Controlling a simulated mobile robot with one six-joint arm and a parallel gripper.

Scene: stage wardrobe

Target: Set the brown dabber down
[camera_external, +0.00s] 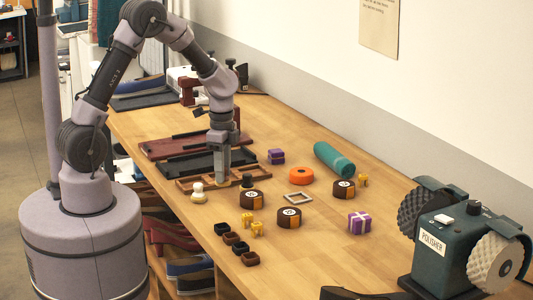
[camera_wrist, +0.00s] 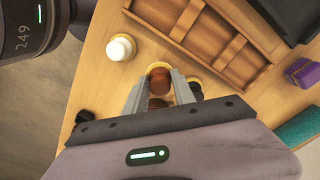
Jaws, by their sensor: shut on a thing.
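My gripper (camera_external: 223,178) points straight down near the front of the slotted wooden tray (camera_external: 188,183). In the wrist view its two fingers (camera_wrist: 158,85) are closed on the brown dabber (camera_wrist: 159,74), whose round reddish-brown knob shows between them. In the outside view the fingers hide the dabber, and I cannot tell whether its base touches anything. A white dabber (camera_wrist: 121,47) stands apart to the left of the fingers; it also shows in the outside view (camera_external: 198,192). A dark dabber (camera_external: 247,181) stands just right of the gripper.
The wooden tray's compartments (camera_wrist: 219,50) look empty. Several brown round tins (camera_external: 252,199), an orange ring (camera_external: 301,176) and a metal square frame (camera_external: 298,198) lie to the right. A polisher (camera_external: 447,240) stands at far right.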

